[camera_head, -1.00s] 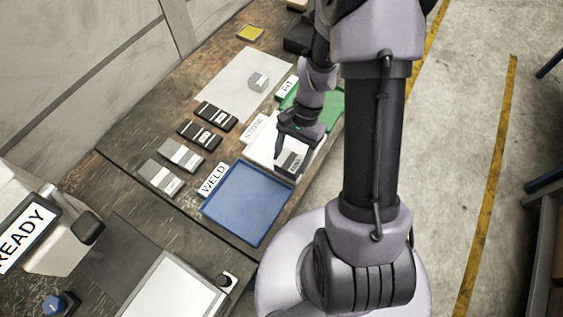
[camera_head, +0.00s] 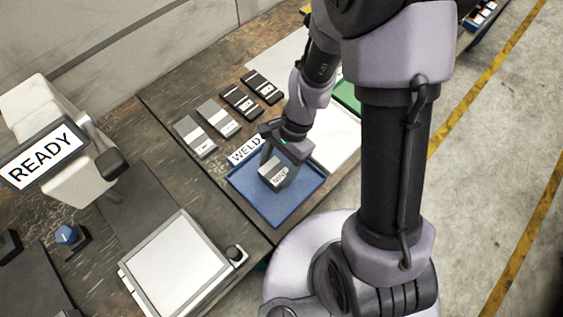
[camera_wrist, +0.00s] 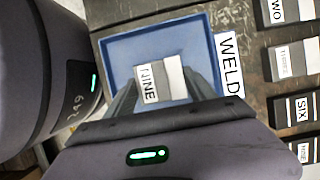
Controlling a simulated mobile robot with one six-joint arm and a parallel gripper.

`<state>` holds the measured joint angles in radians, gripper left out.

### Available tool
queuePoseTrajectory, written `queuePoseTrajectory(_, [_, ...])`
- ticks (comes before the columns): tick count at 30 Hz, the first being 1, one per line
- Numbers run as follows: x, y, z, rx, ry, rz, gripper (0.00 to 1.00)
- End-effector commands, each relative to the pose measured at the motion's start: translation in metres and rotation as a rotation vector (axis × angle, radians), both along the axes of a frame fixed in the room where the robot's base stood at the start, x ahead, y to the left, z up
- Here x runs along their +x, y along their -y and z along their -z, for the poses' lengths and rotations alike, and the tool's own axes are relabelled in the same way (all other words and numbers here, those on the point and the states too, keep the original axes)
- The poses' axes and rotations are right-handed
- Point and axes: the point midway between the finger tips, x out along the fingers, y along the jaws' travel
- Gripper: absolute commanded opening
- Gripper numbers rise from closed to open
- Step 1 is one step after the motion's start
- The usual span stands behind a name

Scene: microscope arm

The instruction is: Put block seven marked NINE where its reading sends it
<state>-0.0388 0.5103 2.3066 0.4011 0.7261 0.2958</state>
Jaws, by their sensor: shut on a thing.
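The block marked NINE (camera_head: 279,177) is grey with a white label. My gripper (camera_head: 272,163) is shut on it above or in the blue tray (camera_head: 245,198) labelled WELD (camera_head: 245,150). In the wrist view the block (camera_wrist: 172,75) sits between the two fingers (camera_wrist: 163,88), with the blue tray (camera_wrist: 120,48) all around behind it. I cannot tell whether its underside touches the tray floor. The WELD card also shows in the wrist view (camera_wrist: 229,65), beside the tray.
Two grey blocks (camera_head: 217,117) and two black blocks (camera_head: 263,86) lie in a row behind the tray. A white tray (camera_head: 338,138) and a green tray (camera_head: 347,96) lie right. A READY display (camera_head: 43,156) and a white-topped plate (camera_head: 180,265) stand left.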

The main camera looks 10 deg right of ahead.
Motion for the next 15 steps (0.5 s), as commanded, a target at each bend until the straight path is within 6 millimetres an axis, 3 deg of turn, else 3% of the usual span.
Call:
queuePoseTrajectory(2, [0.0004, 0.0002, 0.0116, 0.0, 0.001, 0.0, 0.0])
queuePoseTrajectory(12, [0.0007, 0.0004, 0.013, 0.0, 0.002, 0.001, 0.0])
queuePoseTrajectory(13, [0.0004, 0.0005, 0.0134, 0.0, 0.001, 0.0, 0.65])
queuePoseTrajectory(15, [0.0004, 0.0005, 0.0125, 0.0, 0.002, -0.001, 0.79])
